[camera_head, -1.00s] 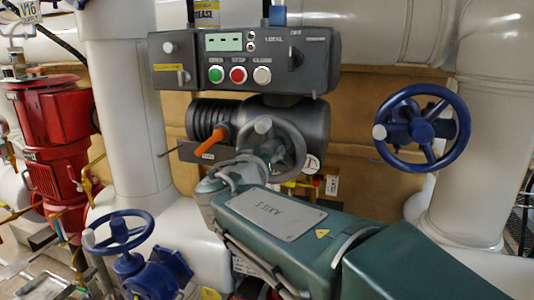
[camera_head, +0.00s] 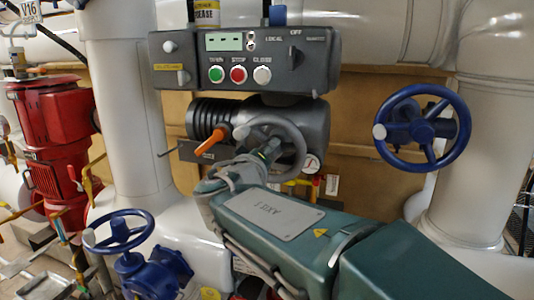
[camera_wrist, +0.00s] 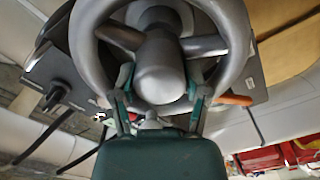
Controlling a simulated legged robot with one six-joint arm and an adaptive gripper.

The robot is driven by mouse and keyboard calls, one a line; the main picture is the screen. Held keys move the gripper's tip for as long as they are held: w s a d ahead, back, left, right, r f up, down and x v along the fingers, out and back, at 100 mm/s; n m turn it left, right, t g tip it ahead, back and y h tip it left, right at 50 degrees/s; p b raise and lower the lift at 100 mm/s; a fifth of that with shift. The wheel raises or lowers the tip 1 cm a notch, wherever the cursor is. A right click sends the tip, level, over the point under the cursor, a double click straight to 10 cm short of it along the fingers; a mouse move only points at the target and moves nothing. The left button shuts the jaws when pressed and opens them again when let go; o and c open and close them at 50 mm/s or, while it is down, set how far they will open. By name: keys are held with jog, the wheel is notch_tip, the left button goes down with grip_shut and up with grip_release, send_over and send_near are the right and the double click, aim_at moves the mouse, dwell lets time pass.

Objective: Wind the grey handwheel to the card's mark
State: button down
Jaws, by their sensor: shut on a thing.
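The grey handwheel (camera_head: 299,138) sits on the front of the dark actuator (camera_head: 317,122), under the control box. A pale knob (camera_head: 241,132) shows at the left of its rim. My gripper (camera_head: 267,151) reaches the wheel's middle from below. In the wrist view, the fingers of my gripper (camera_wrist: 160,97) are shut on the handwheel (camera_wrist: 88,45), on either side of a rounded grey part at its middle. The fingertips are partly hidden.
The control box (camera_head: 318,65) with green, red and white buttons hangs above. An orange lever (camera_head: 210,142) is close on the left. Blue handwheels stand at right (camera_head: 461,128) and lower left (camera_head: 122,213). A red motor (camera_head: 55,110) is at far left.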

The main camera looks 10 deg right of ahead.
jog(key=n, duration=0.6)
jog(key=shift+a+f+n, duration=0.1)
jog(key=shift+f+n, duration=0.1)
jog(key=shift+n, duration=0.1)
jog(key=n, duration=0.6)
jog(key=shift+f, duration=0.15)
jog(key=shift+f, duration=0.1)
jog(key=shift+c, duration=0.5)
grip_release()
jog(key=shift+w, duration=0.1)
jog(key=shift+a, duration=0.1)
jog(key=shift+r, duration=0.2)
